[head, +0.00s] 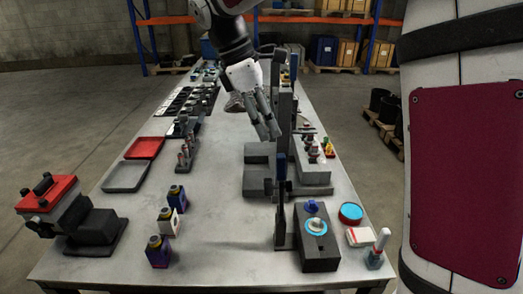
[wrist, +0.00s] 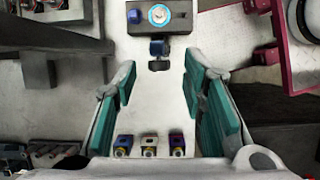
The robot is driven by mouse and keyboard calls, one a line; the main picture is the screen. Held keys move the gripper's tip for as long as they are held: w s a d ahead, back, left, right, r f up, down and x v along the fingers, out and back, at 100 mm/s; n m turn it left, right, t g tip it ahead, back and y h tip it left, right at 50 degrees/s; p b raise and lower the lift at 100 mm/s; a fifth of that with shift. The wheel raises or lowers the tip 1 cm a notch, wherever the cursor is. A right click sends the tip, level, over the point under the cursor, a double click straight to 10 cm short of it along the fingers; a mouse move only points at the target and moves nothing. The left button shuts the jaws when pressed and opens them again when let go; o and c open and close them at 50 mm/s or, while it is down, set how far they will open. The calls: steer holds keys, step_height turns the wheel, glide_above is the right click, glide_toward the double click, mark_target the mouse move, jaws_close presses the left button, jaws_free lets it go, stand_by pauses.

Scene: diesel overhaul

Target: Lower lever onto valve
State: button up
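The valve block (head: 319,255), a dark grey box with a pale-blue ring and metal centre on top, stands at the table's near right. It also shows at the top of the wrist view (wrist: 145,22). My gripper (head: 270,130) is above and beyond the lever. In the wrist view, its teal-padded fingers (wrist: 160,108) are wide apart with nothing between them.
A tall grey stand (head: 285,110) rises close beside my gripper. Several small bottles (head: 168,222) stand left of the lever. A red-topped vise-like fixture (head: 47,192) is at the left edge. A blue-topped round tin (head: 351,212) is right of the valve block.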

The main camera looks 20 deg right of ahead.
steer(key=p, duration=0.3)
glide_toward(281, 186)
steer(key=d+f, duration=0.5)
steer(key=shift+w, duration=0.15)
steer(key=shift+d, duration=0.15)
steer(key=shift+c, duration=0.3)
steer(key=shift+r, duration=0.1)
jaws_close()
